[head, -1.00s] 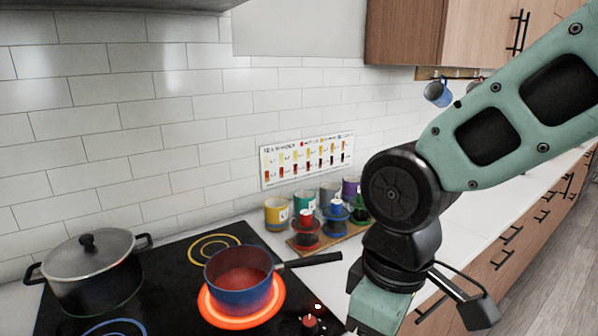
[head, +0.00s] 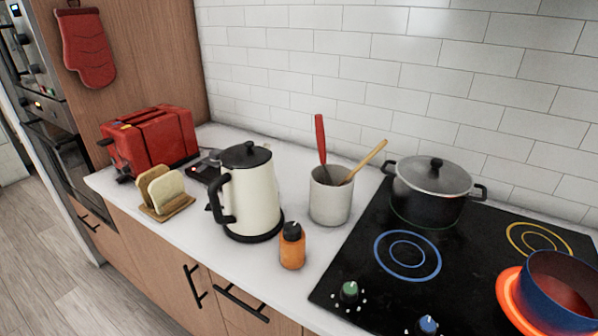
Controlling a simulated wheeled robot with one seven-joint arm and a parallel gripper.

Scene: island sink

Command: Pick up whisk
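I cannot make out a whisk for certain. A pale utensil crock (head: 330,200) stands on the counter between the kettle and the stove. A utensil with a red handle (head: 320,138) and one with a wooden handle (head: 367,160) stick up out of it. Their lower ends are hidden inside the crock, so I cannot tell whether either is the whisk. My gripper is not in view.
A cream kettle (head: 252,195) stands left of the crock, and an orange bottle (head: 292,247) in front. A toaster (head: 155,140) is farther left. On the stove are a lidded pot (head: 432,200) and a blue pan (head: 553,305) on a glowing burner.

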